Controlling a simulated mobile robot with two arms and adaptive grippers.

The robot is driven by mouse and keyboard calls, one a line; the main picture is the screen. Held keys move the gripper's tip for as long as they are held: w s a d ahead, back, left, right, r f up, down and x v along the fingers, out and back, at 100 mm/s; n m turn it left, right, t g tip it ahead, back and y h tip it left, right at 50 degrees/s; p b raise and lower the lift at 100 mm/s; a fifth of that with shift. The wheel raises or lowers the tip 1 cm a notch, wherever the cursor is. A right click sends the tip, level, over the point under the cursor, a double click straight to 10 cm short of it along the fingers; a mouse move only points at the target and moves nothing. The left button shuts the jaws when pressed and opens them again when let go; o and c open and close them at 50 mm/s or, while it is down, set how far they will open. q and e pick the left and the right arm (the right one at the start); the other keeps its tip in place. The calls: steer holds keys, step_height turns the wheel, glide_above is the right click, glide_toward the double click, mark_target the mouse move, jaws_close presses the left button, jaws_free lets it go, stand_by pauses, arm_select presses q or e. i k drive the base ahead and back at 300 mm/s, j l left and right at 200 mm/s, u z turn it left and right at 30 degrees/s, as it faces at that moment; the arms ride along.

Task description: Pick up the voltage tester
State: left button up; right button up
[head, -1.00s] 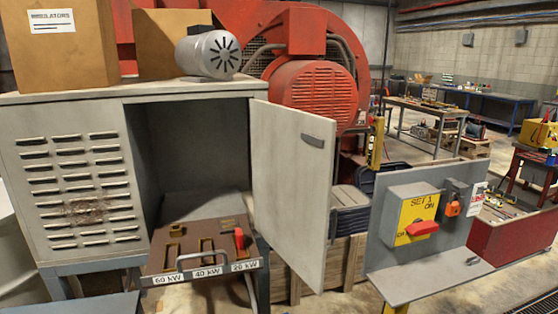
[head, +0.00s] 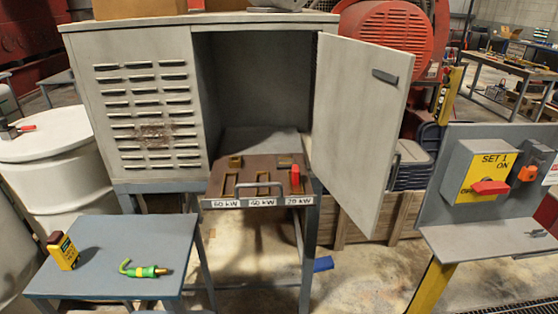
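A small yellow device with a dark top, which looks like the voltage tester (head: 63,251), stands on the left part of a low blue-grey table (head: 110,290) in the head view. A green and yellow tool with a hooked end (head: 143,271) lies to its right on the same table, apart from it. Neither of my grippers shows in the head view.
A grey cabinet (head: 150,110) stands behind the table, its door (head: 358,130) swung open to the right. A drawer-like panel with a handle (head: 258,187) juts out at its front. A white drum (head: 50,160) stands at left. A switch stand (head: 480,170) is at right.

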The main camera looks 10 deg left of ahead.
mark_target(60, 246)
steer(key=u, duration=1.9)
